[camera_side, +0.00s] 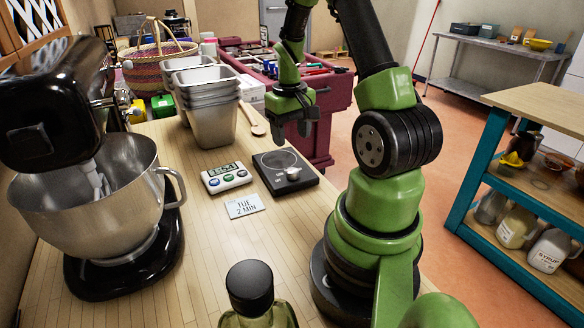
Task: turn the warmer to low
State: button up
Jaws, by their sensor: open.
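The warmer (272,164) is a flat black square plate with a round ring on top, lying on the wooden counter in front of my arm. A pale knob (293,173) sits on its near right part; its setting is too small to read. My gripper (292,132) is open and empty, pointing down above the far right part of the warmer. A gap shows between the fingertips and the warmer. A digital timer (226,178) stands just left of the warmer, and a small card (244,206) reading "TUE 2 MIN" lies in front of the timer.
A stand mixer with a steel bowl (95,215) fills the left of the counter (190,245). Stacked metal pans (212,115) and a wooden spoon (251,120) lie behind the warmer. A dark-capped bottle (252,295) stands at the front. The counter's right edge is close to the warmer.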

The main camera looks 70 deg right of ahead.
aim_at(293, 170)
notch_tip(293, 170, down, 10)
jog(key=shift+r, duration=0.2)
jog(key=c, duration=0.9)
jog(key=shift+c, duration=0.2)
jog(key=shift+m, duration=0.3)
jog(key=m, duration=0.4)
jog(key=shift+d+m, duration=0.1)
jog(key=shift+m, duration=0.2)
jog(key=shift+s+m, duration=0.1)
jog(key=shift+m, duration=1.9)
